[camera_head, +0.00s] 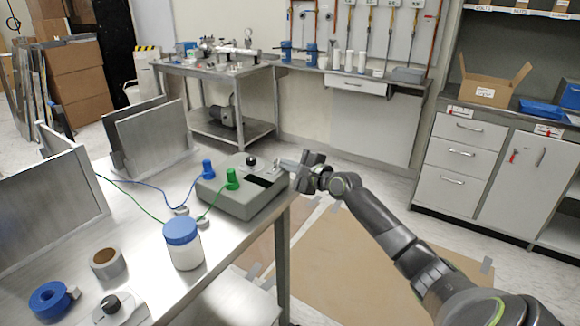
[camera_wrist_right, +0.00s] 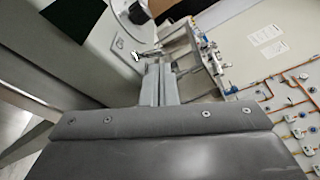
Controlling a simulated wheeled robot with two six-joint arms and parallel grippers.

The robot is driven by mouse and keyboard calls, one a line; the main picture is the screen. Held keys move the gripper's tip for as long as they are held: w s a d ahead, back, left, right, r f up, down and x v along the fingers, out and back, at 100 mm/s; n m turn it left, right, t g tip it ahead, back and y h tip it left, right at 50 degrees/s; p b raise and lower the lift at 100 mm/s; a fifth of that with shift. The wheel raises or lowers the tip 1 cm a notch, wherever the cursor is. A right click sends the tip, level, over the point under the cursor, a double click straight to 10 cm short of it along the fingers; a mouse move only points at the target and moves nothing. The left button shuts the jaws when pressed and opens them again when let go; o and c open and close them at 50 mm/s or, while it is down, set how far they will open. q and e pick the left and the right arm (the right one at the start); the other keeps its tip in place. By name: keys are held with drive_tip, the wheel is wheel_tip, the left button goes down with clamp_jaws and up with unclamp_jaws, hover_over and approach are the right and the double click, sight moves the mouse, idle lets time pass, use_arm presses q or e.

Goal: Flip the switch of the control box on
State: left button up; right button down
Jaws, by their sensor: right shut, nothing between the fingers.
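The grey control box (camera_head: 242,199) sits at the right edge of the metal table in the head view. A blue and a green terminal with wires, a black knob and a dark panel are on its top. My right gripper (camera_head: 283,165) is shut and empty, with its tips at the box's far right corner. In the right wrist view the shut fingers (camera_wrist_right: 158,72) point at the box top (camera_wrist_right: 85,55), close to a small metal toggle switch (camera_wrist_right: 136,56) beside the black knob. I cannot tell whether the tips touch the switch. My left gripper is not in view.
On the metal table (camera_head: 145,226) are a white jar with a blue lid (camera_head: 183,243), tape rolls (camera_head: 107,263), a small device with a black knob (camera_head: 112,306) and upright metal plates (camera_head: 152,137). Floor lies open right of the table. Drawers (camera_head: 460,155) stand at the far right.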

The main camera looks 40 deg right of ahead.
drive_tip(key=shift+r+n, duration=0.1)
drive_tip(key=shift+n, duration=0.3)
drive_tip(key=shift+a+n+t, duration=0.1)
drive_tip(key=shift+n+t, duration=0.2)
drive_tip(key=shift+n, duration=0.1)
drive_tip(key=shift+s+r+n, duration=0.1)
drive_tip(key=shift+n, duration=0.3)
drive_tip(key=shift+a+n, duration=0.15)
drive_tip(key=shift+n, duration=0.25)
drive_tip(key=n, duration=0.1)
drive_tip(key=n+t+b, duration=0.1)
drive_tip(key=shift+s+a+r+n+b, duration=0.1)
drive_tip(key=shift+s+a+n+b, duration=0.05)
drive_tip(key=shift+a+n+b, duration=0.3)
drive_tip(key=shift+n+b, duration=0.25)
drive_tip(key=shift+n, duration=0.3)
drive_tip(key=shift+r, duration=0.2)
drive_tip(key=shift+s, duration=0.1)
